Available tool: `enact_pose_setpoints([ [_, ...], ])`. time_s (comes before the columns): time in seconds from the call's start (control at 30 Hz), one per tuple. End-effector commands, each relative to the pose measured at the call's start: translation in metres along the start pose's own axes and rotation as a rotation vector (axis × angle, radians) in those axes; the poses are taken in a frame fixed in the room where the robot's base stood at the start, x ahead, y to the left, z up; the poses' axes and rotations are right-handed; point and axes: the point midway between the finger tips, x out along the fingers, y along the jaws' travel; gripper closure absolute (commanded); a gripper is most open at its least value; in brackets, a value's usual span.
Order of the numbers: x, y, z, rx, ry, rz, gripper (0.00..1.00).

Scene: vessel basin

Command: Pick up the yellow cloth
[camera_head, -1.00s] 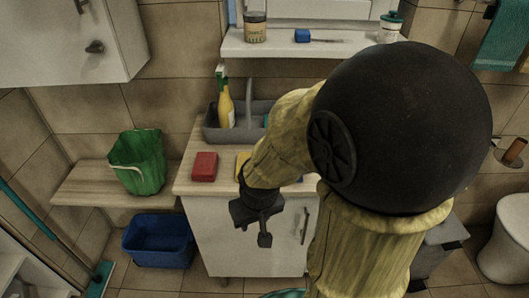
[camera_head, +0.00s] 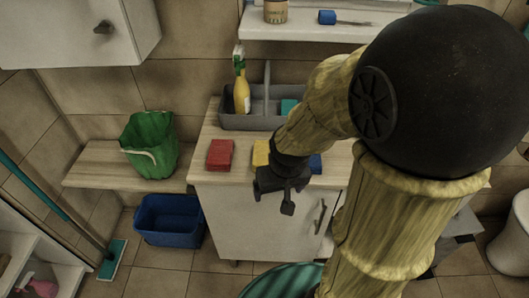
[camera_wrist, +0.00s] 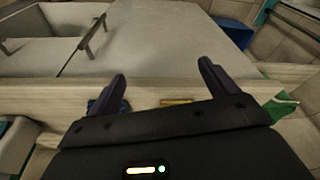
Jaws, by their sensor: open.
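The yellow cloth (camera_head: 261,152) lies on the wooden counter top (camera_head: 232,130), between a red cloth (camera_head: 220,153) and a blue cloth (camera_head: 315,163). My arm hides part of its right side. My gripper (camera_head: 276,200) is open and empty, in front of the counter's front edge and nearer the camera than the yellow cloth. In the wrist view a thin strip of the yellow cloth (camera_wrist: 176,102) shows beyond the palm, between the spread fingers (camera_wrist: 162,72). The rest is hidden by the gripper body.
A grey caddy (camera_head: 238,123) with a yellow bottle (camera_head: 241,96) stands behind the cloths. A shelf (camera_head: 300,28) is above. The cabinet front (camera_head: 240,225) is below my gripper.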

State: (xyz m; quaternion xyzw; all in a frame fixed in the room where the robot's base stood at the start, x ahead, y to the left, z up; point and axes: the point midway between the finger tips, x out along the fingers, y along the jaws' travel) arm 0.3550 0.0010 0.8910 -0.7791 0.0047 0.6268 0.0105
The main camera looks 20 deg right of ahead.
Motion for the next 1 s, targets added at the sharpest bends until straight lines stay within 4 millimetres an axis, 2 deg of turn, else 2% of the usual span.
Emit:
enact_pose_setpoints([
  [0.03, -0.015, -0.001, -0.009, 0.01, -0.009, -0.002, 0.15],
  [0.4, -0.074, -0.004, -0.07, 0.132, -0.104, -0.01, 0.15],
  [0.8, -0.127, -0.009, -0.133, 0.245, -0.186, 0.019, 0.15],
  [1.0, -0.141, -0.011, -0.154, 0.282, -0.209, 0.038, 0.15],
])
